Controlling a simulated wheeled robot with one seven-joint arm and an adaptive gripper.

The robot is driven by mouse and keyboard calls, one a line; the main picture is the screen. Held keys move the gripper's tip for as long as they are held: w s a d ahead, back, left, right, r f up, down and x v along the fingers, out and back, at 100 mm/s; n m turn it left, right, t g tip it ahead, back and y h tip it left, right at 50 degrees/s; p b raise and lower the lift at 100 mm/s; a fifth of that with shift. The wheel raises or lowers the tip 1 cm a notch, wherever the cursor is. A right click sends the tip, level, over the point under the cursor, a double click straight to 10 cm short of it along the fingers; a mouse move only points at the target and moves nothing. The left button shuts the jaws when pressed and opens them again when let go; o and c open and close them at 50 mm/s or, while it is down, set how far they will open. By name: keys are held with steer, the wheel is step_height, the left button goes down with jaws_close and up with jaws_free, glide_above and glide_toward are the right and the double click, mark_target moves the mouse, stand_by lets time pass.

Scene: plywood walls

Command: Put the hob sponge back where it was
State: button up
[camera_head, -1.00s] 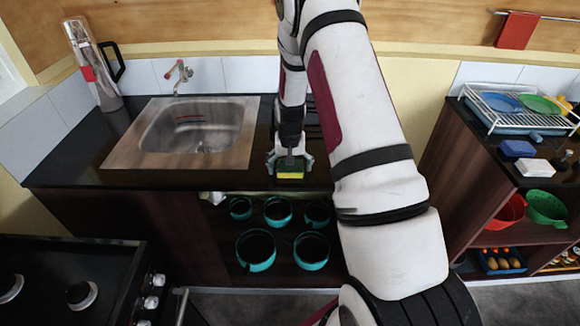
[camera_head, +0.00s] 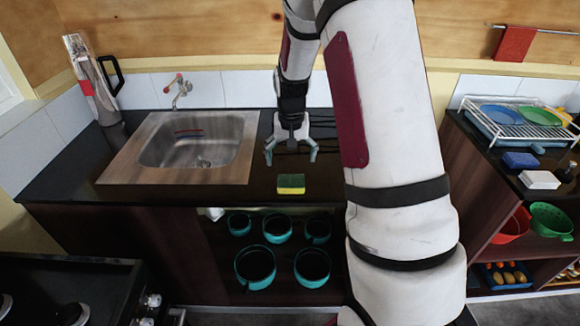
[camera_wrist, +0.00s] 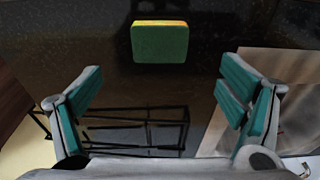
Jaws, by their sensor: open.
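The sponge (camera_head: 291,184), yellow and green, lies on the black counter (camera_head: 262,196) near its front edge, to the right of the sink. In the wrist view the sponge (camera_wrist: 160,43) shows its green face, with a yellow edge along the top. My gripper (camera_head: 291,156) is open and empty. It is above and behind the sponge, apart from it. In the wrist view the two fingers of my gripper (camera_wrist: 170,92) are spread wide, with the sponge beyond their tips and between their lines.
The sink (camera_head: 195,143) is left of the sponge. Several teal pots (camera_head: 255,266) stand on the shelf below. A black hob (camera_head: 60,290) is at the lower left. At right, a dish rack (camera_head: 515,125), a blue sponge (camera_head: 520,160) and a white block (camera_head: 539,180) sit on another counter.

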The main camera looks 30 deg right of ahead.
steer(key=s+a+r+n+t, duration=0.1)
steer(key=s+a+r, duration=0.35)
steer(key=r, duration=0.45)
steer(key=s+a+r+n+t, duration=0.1)
steer(key=s+a+r+n, duration=0.1)
steer(key=s+a+r, duration=0.35)
steer(key=s+a+r+n, duration=0.1)
steer(key=s+a+r, duration=0.2)
steer(key=s, duration=0.2)
steer(key=s+a+r+n+t, duration=0.1)
steer(key=s+a+r, duration=0.2)
steer(key=s, duration=0.2)
steer(key=s+a+r+n+t+y, duration=0.1)
steer(key=s+a+r, duration=0.1)
steer(key=s, duration=0.4)
steer(key=shift+a+r+n, duration=0.4)
steer(key=shift+r, duration=0.2)
